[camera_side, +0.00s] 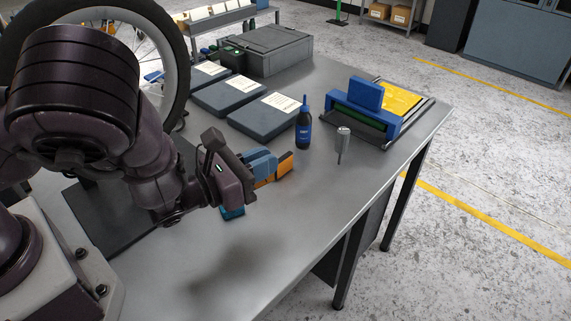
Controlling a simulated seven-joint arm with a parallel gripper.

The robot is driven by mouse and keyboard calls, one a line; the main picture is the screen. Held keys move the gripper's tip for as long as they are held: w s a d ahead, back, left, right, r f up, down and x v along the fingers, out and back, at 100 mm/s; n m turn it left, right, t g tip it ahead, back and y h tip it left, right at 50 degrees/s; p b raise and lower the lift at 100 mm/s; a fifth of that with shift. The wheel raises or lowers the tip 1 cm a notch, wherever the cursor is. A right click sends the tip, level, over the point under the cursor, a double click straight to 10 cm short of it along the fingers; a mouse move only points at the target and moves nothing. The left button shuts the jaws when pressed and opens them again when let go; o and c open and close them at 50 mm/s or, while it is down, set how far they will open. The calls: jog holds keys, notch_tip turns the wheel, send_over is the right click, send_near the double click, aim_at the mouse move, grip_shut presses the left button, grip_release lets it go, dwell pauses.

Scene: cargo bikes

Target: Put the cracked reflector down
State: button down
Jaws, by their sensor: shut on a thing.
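My gripper (268,168) is over the grey workbench, near the middle of the picture, with its blue fingers pointing right. It is shut on a small orange piece, the reflector (285,166), which sticks out past the fingertips. The fingers hide part of it, and any crack is too small to make out. The gap between the reflector and the bench top (290,215) is hard to judge from this angle.
A dark bottle with a blue cap (303,128) and a metal cylinder tool (342,143) stand beyond the gripper. Flat dark cases (265,118), a grey box (275,48) and a blue device (365,105) are farther back. A teal item (232,212) lies below my wrist.

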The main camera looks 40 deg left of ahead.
jog(key=s+d+f+y, duration=0.1)
jog(key=f, duration=0.1)
jog(key=s+d+f+n+y, duration=0.1)
jog(key=f, duration=0.2)
jog(key=s+d+f+n+y, duration=0.1)
jog(key=d+f, duration=0.1)
jog(key=f, duration=0.1)
jog(key=shift+s+y, duration=0.3)
jog(key=shift+y, duration=0.1)
jog(key=shift+f, duration=2.15)
jog(key=shift+f, duration=0.15)
jog(key=c, duration=1.1)
grip_release()
jog(key=shift+c, duration=0.2)
